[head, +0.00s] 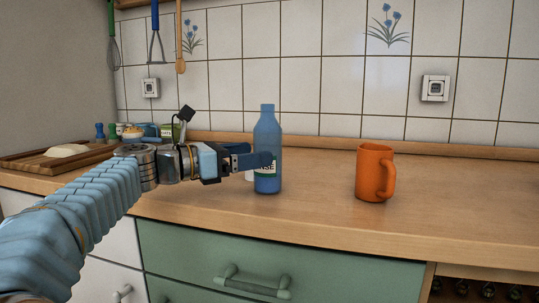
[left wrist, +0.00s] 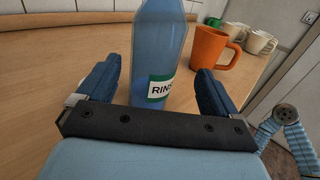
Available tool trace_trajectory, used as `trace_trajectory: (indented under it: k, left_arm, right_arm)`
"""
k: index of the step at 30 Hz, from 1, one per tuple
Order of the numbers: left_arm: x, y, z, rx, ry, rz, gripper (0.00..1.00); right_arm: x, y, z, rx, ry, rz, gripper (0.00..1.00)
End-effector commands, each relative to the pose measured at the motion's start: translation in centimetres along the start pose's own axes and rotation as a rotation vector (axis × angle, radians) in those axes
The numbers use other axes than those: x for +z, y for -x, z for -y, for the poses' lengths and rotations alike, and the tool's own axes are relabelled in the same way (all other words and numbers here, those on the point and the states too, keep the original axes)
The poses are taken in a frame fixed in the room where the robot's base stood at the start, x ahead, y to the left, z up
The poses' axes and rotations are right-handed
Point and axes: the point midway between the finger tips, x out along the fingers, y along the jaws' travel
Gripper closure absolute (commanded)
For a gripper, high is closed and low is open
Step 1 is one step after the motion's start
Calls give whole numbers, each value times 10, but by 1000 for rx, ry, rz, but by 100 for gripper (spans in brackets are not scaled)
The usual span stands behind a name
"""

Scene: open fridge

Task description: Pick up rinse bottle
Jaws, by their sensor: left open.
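The rinse bottle (head: 267,135) is blue with a white and green label and stands upright on the wooden counter. My left gripper (head: 257,161) reaches in from the left at the height of the label, and one finger overlaps the bottle in the head view. In the left wrist view the bottle (left wrist: 160,50) stands between the two spread fingers of my left gripper (left wrist: 156,88), with a gap on each side. The left gripper is open. The bottle's base is partly hidden by the gripper body in the wrist view. My right gripper is not in view.
An orange mug (head: 375,172) stands on the counter to the right of the bottle. A wooden cutting board (head: 30,163) with a pale item lies at the left. The tiled wall (head: 330,80) closes off the back. Green drawers (head: 270,262) are below the counter.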

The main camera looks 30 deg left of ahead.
Motion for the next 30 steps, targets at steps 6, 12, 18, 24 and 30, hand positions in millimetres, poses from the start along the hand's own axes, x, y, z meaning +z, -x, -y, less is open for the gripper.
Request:
trace_trajectory:
  k: [6, 12, 18, 24, 30]
  left_arm:
    - [1, -21, -1, 0, 0, 1, 7]
    - [6, -50, -9, 0, 3, 1, 7]
    - [5, -70, -8, 2, 1, 1, 7]
    - [5, -71, -8, 2, 0, 1, 7]
    - [5, -71, -8, 2, 0, 1, 36]
  right_arm:
    - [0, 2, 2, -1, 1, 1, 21]
    - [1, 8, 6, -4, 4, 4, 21]
    - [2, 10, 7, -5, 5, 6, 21]
    - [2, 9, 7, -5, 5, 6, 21]
    - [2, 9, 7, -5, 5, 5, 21]
